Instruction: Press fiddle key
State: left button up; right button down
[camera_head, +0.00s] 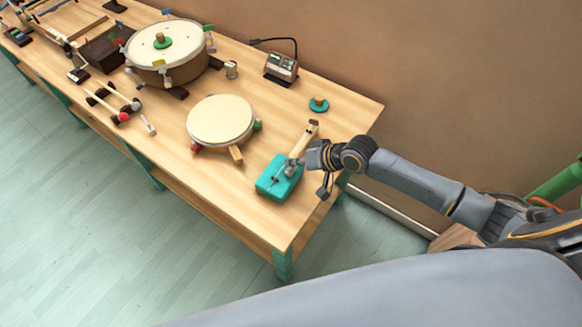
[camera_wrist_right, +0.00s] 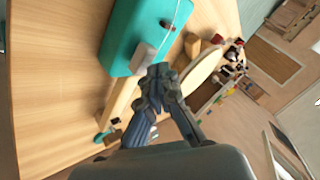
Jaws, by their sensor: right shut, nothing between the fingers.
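The fiddle has a teal box body (camera_head: 272,185) and a pale wooden neck (camera_head: 304,136), and lies near the table's right end. In the right wrist view, its teal body (camera_wrist_right: 140,25) fills the top, with a small dark red knob and a thin string on it. A grey-white block, apparently the key (camera_wrist_right: 143,57), sits at the body's edge where the neck begins. My right gripper (camera_head: 296,163) is shut and empty over this spot. Its fingertips (camera_wrist_right: 160,72) are right beside the block; I cannot tell whether they touch it. My left gripper is out of view.
A small round drum (camera_head: 220,121) stands left of the fiddle, with a larger drum (camera_head: 166,52) behind. A small box device (camera_head: 281,67) and a green-based knob (camera_head: 318,105) are near the wall. Mallets (camera_head: 122,116) lie farther left. The table's front right corner (camera_head: 283,232) is clear.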

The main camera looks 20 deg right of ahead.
aim_at(294, 170)
jog(key=shift+f+b, duration=0.3)
jog(key=shift+f, duration=0.35)
dwell(0.7)
jog(key=shift+r, duration=0.1)
jog(key=shift+r+p, duration=0.95)
jog(key=shift+p, duration=0.15)
notch_tip(294, 170, up, 5)
jog(key=p, duration=0.5)
dwell(2.7)
